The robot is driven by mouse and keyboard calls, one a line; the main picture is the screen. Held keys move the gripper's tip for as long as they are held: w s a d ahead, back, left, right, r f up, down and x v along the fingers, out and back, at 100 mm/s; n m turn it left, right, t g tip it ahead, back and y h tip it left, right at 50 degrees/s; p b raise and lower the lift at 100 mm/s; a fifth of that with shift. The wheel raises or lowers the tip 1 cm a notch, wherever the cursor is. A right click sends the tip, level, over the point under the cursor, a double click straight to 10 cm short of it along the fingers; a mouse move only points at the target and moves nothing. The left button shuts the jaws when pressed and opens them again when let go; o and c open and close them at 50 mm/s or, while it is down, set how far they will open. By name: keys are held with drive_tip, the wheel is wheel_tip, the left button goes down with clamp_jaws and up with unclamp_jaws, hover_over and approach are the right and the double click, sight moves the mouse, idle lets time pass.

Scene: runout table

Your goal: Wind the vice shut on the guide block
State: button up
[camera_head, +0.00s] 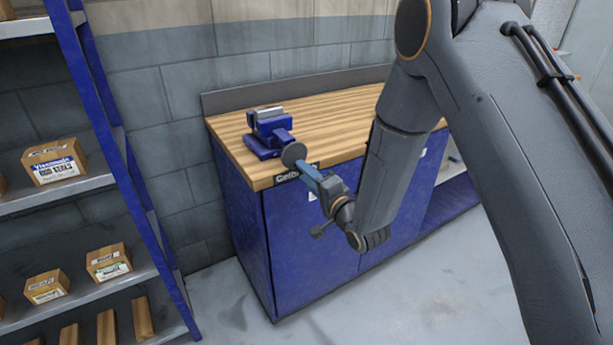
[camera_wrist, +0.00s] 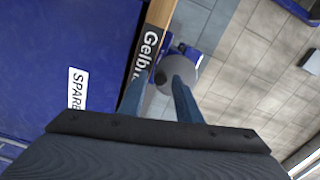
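The blue vice (camera_head: 265,140) stands on the wooden bench top, near its front left corner. Its grey round handwheel (camera_head: 293,153) faces the bench's front edge. In the wrist view the handwheel (camera_wrist: 181,64) lies just beyond the fingertips, with a small dark knob (camera_wrist: 160,77) at its rim. My gripper (camera_head: 308,169) is at the handwheel, in front of the bench edge. In the wrist view its two fingers (camera_wrist: 158,84) stand apart on either side of the knob; contact cannot be told. A pale grey strip shows on top of the vice; I cannot tell whether it is the guide block.
The bench (camera_head: 345,115) has a blue cabinet below and a dark label on its front edge. Its top is clear right of the vice, as far as my arm lets me see. A blue shelf rack (camera_head: 100,110) with several cardboard boxes stands at left. The floor is clear.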

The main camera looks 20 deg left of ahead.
drive_tip(key=n+b, duration=0.2)
drive_tip(key=n, duration=0.8)
clamp_jaws()
drive_tip(key=shift+s+a+r+m, duration=0.1)
drive_tip(key=shift+s+a+m, duration=0.1)
drive_tip(key=shift+m, duration=0.65)
drive_tip(key=shift+s+a+m, duration=0.15)
drive_tip(key=shift+m, duration=0.7)
drive_tip(key=shift+s+a+r+m+p, duration=0.1)
drive_tip(key=shift+m+p, duration=0.1)
drive_tip(key=shift+m, duration=0.35)
drive_tip(key=shift+s+a+r+m+p, duration=0.1)
drive_tip(key=shift+s+m+p, duration=0.1)
drive_tip(key=shift+m, duration=0.4)
drive_tip(key=shift+s+a+m+p, duration=0.1)
drive_tip(key=shift+m+p, duration=0.1)
drive_tip(key=shift+m, duration=0.35)
